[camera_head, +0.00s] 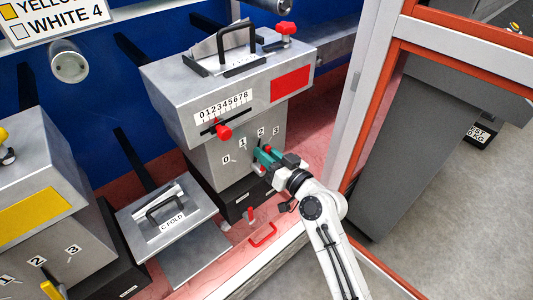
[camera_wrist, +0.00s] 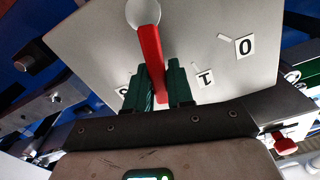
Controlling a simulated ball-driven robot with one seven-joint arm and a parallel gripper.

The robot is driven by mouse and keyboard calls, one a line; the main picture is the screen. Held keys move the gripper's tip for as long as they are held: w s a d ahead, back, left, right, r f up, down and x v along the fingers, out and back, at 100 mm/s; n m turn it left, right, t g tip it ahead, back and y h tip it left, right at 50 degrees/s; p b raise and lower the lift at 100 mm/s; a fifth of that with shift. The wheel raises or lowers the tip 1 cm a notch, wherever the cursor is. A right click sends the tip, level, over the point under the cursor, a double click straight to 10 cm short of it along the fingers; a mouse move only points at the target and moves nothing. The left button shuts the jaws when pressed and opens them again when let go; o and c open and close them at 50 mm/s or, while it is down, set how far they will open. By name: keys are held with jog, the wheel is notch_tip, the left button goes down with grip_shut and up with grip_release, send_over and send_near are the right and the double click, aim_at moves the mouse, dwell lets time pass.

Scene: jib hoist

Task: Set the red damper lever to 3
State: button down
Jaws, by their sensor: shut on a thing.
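The red damper lever (camera_wrist: 151,60) hangs from a round pale pivot on a grey panel in the wrist view. My gripper (camera_wrist: 158,85) has its green fingers on either side of the lever, shut on it. The 1 plate (camera_wrist: 205,77) and 0 plate (camera_wrist: 245,46) are to the right of the lever; another plate at left is mostly hidden by a finger. The lever lies between that plate and the 1. In the head view my gripper (camera_head: 265,158) is at the grey cabinet front (camera_head: 215,160), below the 1, 2 and 3 (camera_head: 276,131) plates, and mostly hides the lever.
Above is a 0-to-8 scale with a red slider knob (camera_head: 223,131). A red knob (camera_head: 285,28) tops the cabinet. A C FOLD box (camera_head: 168,215) stands at left, near a yellow-marked cabinet (camera_head: 45,210). A white and orange frame (camera_head: 375,100) stands close right of my arm.

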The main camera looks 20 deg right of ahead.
jog(key=shift+d+f, duration=0.1)
jog(key=shift+d, duration=0.05)
dwell(0.4)
jog(key=shift+w+d+f+m+b, duration=0.15)
jog(key=shift+d+f+m+b, duration=0.2)
jog(key=shift+m, duration=0.65)
jog(key=shift+w+d+f+m+b, duration=0.15)
jog(key=shift+d+m, duration=0.35)
jog(key=shift+m, duration=0.5)
jog(key=shift+w+d+f+m+b, duration=0.1)
jog(key=shift+d+f+m+b, duration=0.25)
jog(key=shift+m, duration=0.65)
jog(key=shift+d, duration=0.1)
jog(key=c, duration=1.1)
grip_release()
jog(key=v, duration=1)
jog(key=shift+s+d+r, duration=0.1)
jog(key=shift+s, duration=0.3)
